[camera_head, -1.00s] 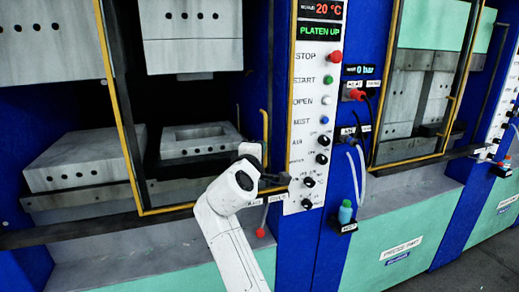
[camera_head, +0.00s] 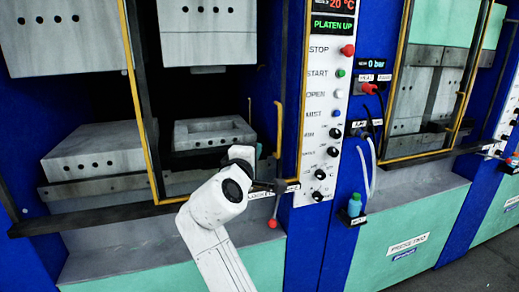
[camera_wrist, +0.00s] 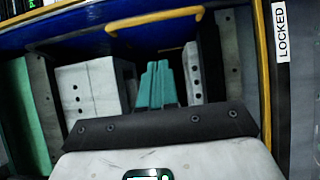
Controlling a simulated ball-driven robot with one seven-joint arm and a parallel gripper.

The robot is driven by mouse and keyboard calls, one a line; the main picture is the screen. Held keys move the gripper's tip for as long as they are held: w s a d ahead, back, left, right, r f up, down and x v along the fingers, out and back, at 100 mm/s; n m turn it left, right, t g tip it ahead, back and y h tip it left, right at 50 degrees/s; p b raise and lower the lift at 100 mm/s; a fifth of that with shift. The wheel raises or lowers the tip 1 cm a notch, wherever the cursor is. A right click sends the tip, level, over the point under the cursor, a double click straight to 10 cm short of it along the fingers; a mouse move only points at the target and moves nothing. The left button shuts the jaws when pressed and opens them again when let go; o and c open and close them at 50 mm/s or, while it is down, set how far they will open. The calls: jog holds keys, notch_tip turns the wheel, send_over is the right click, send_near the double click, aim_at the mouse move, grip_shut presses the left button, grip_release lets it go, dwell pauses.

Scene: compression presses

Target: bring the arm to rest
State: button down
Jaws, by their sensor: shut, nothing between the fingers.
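My white arm reaches up from the bottom of the head view and bends at a dark-ringed joint.
The yellow-edged press door frame (camera_head: 150,130), a red-knobbed lever (camera_head: 272,224) and a small bottle (camera_head: 354,205) are near the arm. Grey blocks (camera_head: 108,150) sit inside the press. The panel reads PLATEN UP. A second press (camera_head: 425,100) stands at right. Grey floor shows at lower right.

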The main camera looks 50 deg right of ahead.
jog(key=shift+b+v, duration=0.3)
jog(key=shift+v, duration=1.65)
jog(key=shift+s, duration=0.1)
